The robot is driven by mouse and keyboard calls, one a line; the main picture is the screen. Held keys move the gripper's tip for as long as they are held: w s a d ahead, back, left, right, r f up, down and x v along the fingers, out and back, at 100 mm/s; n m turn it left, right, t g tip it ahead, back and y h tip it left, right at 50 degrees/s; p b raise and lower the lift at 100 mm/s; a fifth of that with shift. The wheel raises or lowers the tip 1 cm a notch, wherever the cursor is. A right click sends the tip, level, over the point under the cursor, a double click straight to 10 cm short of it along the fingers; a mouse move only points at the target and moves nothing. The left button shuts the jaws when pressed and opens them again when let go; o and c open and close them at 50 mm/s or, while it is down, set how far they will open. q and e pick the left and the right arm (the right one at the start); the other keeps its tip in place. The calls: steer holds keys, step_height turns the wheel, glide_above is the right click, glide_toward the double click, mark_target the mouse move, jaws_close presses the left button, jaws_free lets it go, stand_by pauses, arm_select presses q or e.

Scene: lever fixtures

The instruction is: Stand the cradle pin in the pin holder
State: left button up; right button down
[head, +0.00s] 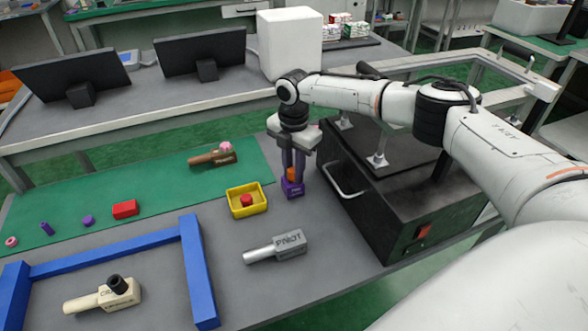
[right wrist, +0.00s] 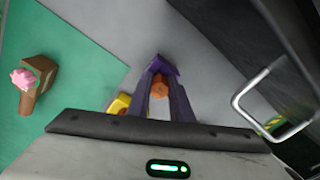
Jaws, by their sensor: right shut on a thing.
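My right gripper (head: 292,178) points down beside the black machine, its fingers shut on a small orange pin (head: 292,174). The orange pin also shows between the fingers in the right wrist view (right wrist: 160,86). A small purple block (head: 293,189), with lettering on its front, is right below the pin and fingertips; it looks like the pin holder. I cannot tell how far the pin is inside it. The cream cradle fixture (head: 88,301) with a black round piece on top lies at the front left. My left gripper is out of view.
A black machine (head: 395,215) with a metal handle stands close right of the gripper. A yellow tray (head: 234,203) holds a red piece. A grey pivot fixture (head: 290,244), a brown fixture (head: 205,158), a blue frame (head: 200,275) and a red block (head: 125,209) lie around.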

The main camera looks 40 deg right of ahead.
mark_target(293, 168)
steer(key=c, duration=2)
jaws_free()
steer(key=shift+s+f, duration=0.25)
steer(key=shift+f, duration=0.5)
steer(key=o, duration=0.4)
steer(key=shift+w+a+f, duration=0.1)
arm_select(q)
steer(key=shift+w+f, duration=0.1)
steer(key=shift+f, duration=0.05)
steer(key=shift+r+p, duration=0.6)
steer(key=shift+p, duration=0.25)
arm_select(e)
step_height(293, 168, up, 14)
steer(key=shift+w+f, duration=0.15)
steer(key=shift+f, duration=0.1)
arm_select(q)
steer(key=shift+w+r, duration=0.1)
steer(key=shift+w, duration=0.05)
